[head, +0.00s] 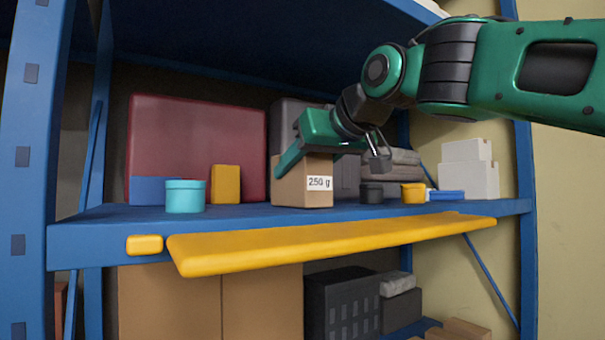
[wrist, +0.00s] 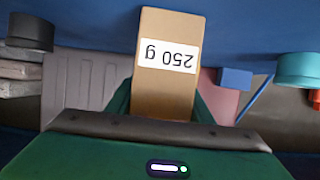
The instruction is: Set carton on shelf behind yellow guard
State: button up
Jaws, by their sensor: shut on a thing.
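The tan carton (head: 302,184), labelled "250 g", is on or just above the blue shelf (head: 240,216), near its front; I cannot tell if it touches. My gripper (head: 308,150) is shut on the carton's upper part from above. The carton looks upright. The yellow guard (head: 330,246) is a long bar along the shelf's front edge, tilted outward and below the shelf surface, and the carton is behind it. In the wrist view the carton (wrist: 166,85) shows upside down between the fingers, with its label in full view.
A turquoise tin (head: 185,196) and a yellow block (head: 226,184) stand left of the carton. A black tin (head: 371,193) and a yellow tin (head: 413,193) stand to its right. A large red box (head: 195,140) is behind. Blue uprights (head: 30,150) flank the shelf.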

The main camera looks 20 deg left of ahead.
jog(key=o, duration=1.2)
jog(key=shift+f, duration=0.1)
jog(key=v, duration=1.2)
jog(key=shift+s, duration=0.1)
jog(key=shift+d, duration=0.1)
